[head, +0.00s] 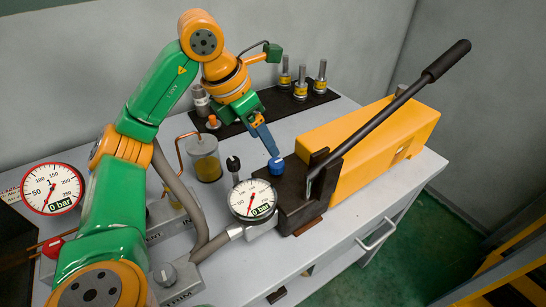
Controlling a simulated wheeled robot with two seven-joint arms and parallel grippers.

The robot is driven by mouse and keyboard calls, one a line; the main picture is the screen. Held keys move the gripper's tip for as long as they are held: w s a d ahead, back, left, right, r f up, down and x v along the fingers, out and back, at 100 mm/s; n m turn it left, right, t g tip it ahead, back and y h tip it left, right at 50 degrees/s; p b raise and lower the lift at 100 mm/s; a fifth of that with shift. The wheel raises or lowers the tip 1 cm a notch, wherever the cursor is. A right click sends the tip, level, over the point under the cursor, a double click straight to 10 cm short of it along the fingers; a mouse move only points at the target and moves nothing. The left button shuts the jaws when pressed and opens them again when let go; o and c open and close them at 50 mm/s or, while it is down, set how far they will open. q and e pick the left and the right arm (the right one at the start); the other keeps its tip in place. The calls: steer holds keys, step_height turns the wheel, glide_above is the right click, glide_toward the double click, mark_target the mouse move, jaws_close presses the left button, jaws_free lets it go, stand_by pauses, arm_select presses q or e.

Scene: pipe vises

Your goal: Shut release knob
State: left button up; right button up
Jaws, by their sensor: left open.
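The blue release knob (276,166) sits on the dark block (293,192) at the front of the yellow hand pump (372,140). My left gripper (274,152) reaches down from the upper left, with its blue-grey fingers pointing at the knob. The fingertips are right at or just above the knob; I cannot tell whether they touch it. The gripper is open, though its fingers overlap from this angle. A round gauge (252,199) beside the block reads near 0 bar. My right gripper is not in view.
The pump's long black lever (390,115) rises to the upper right. A black knob (233,164) and a jar of amber fluid (206,165) stand left of the block. Several metal fittings stand on a black mat (275,104). Another gauge (52,189) is at far left.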

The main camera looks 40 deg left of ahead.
mark_target(274, 163)
arm_select(q)
steer(key=f, duration=0.1)
steer(key=d+f, duration=0.1)
steer(key=shift+s+d+f, duration=0.2)
steer(key=shift+d+f, duration=0.1)
steer(key=shift+f, duration=0.1)
steer(key=x, duration=0.4)
steer(key=shift+w+a, duration=0.15)
steer(key=shift+w, duration=0.1)
steer(key=shift+s+r, duration=0.1)
steer(key=shift+r, duration=0.05)
steer(key=shift+c, duration=0.4)
jaws_close()
